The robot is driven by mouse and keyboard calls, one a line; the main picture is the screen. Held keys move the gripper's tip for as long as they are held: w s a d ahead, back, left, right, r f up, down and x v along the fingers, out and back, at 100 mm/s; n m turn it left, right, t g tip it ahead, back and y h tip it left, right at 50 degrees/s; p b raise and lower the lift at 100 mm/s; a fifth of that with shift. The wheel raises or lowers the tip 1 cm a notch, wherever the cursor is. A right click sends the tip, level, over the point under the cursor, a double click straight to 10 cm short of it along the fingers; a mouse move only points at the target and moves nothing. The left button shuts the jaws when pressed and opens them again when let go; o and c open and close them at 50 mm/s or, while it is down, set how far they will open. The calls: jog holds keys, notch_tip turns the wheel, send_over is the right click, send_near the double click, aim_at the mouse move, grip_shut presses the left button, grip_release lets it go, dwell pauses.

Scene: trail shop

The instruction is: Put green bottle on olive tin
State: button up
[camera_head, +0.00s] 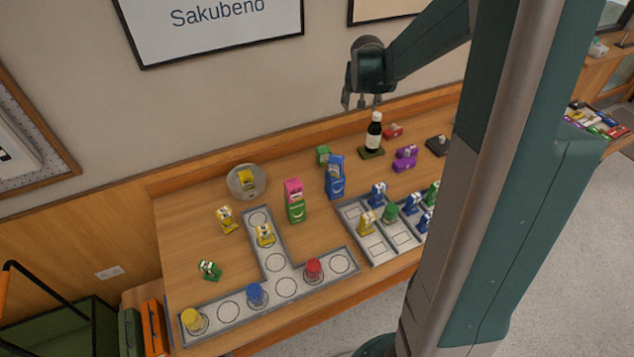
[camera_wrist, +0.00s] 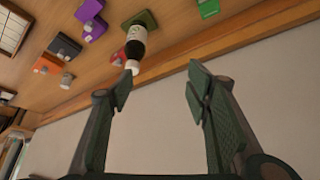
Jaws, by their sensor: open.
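The green bottle (camera_head: 374,133) looks very dark, with a pale label and a white cap. It stands upright on the flat olive tin (camera_head: 371,153) near the back of the table. In the wrist view the bottle (camera_wrist: 136,46) appears upside down, with its base against the olive tin (camera_wrist: 148,18). My gripper (camera_head: 361,102) is above and slightly left of the bottle in the head view. Its fingers (camera_wrist: 157,84) are spread, with nothing between them, and they look clear of the bottle.
A green box (camera_head: 322,155) and a blue bag (camera_head: 335,177) stand left of the tin. Purple boxes (camera_head: 405,158), a red item (camera_head: 393,131) and a dark box (camera_head: 438,145) lie to its right. The wall is close behind. A grey compartment tray (camera_head: 378,256) lies in front.

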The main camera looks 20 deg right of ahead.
jog(key=s+a+r+n+t+y, duration=0.1)
jog(key=s+a+r+n, duration=0.35)
jog(key=s+a, duration=0.8)
jog(key=s+a+r+n+y, duration=0.1)
jog(key=s+a+r, duration=0.6)
jog(key=s+a, duration=0.55)
jog(key=s+a+f+n+t+y, duration=0.1)
jog(key=s+a+f, duration=0.1)
jog(key=s+a, duration=0.6)
jog(key=shift+s+f, duration=0.25)
jog(key=shift+s, duration=0.3)
jog(key=shift+f+n, duration=0.1)
jog(key=shift+n, duration=0.15)
notch_tip(320, 180, down, 5)
jog(key=b, duration=0.5)
jog(key=shift+r, duration=0.2)
